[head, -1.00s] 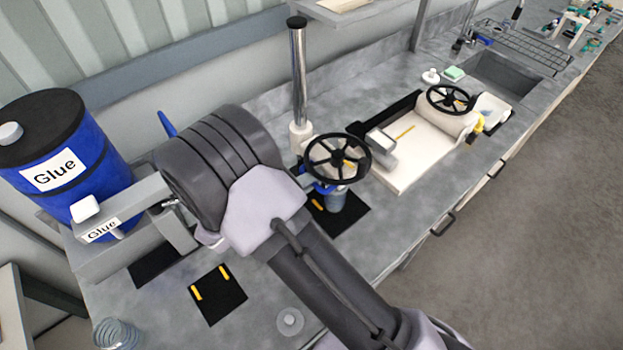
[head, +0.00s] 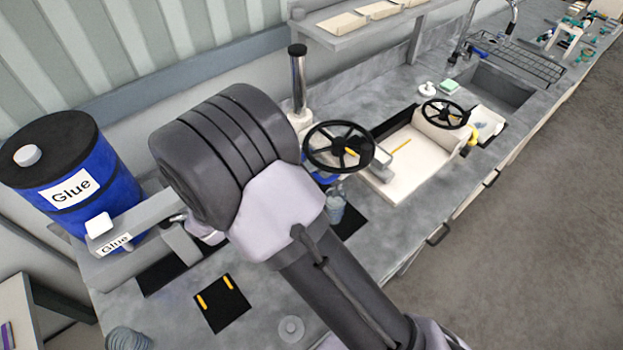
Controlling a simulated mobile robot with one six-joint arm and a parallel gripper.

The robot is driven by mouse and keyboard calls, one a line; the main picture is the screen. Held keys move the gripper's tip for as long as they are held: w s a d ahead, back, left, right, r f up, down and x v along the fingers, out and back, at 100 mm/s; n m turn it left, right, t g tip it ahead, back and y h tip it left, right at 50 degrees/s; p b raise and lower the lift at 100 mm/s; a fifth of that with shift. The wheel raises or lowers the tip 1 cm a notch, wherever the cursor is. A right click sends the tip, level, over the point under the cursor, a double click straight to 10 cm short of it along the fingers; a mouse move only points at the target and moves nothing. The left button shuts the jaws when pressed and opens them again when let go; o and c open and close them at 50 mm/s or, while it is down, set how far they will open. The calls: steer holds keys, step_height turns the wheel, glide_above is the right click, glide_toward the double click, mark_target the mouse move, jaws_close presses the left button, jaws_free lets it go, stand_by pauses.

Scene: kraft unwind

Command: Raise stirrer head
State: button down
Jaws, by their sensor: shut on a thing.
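The stirrer stands at the middle of the bench. Its chrome column (head: 298,80) has a black cap, and a white collar (head: 300,121) sits on the column. The stirrer head carries a black handwheel (head: 338,147) with a yellow mark at its hub, and blue parts show beneath it. A clear jar (head: 336,208) stands below the head on a black mat, with a gap between head and jar. My thick grey arm crosses the front and hides the left side of the stirrer.
A blue glue drum (head: 75,185) stands at left beside a grey glue dispenser (head: 115,243). A black mat (head: 222,303) with yellow marks lies in front. A white machine with a second handwheel (head: 445,113) is to the right, then a sink (head: 490,97).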

mark_target(308, 157)
step_height(308, 157, up, 5)
steer(key=shift+f+p, duration=0.2)
steer(key=shift+p, duration=0.55)
steer(key=shift+w+a, duration=0.1)
steer(key=shift+w, duration=0.05)
steer(key=shift+r, duration=0.1)
steer(key=c, duration=1.8)
jaws_free()
steer(key=shift+o, duration=0.2)
steer(key=shift+s, duration=0.2)
steer(key=v, duration=1.7)
steer(key=shift+p, duration=0.35)
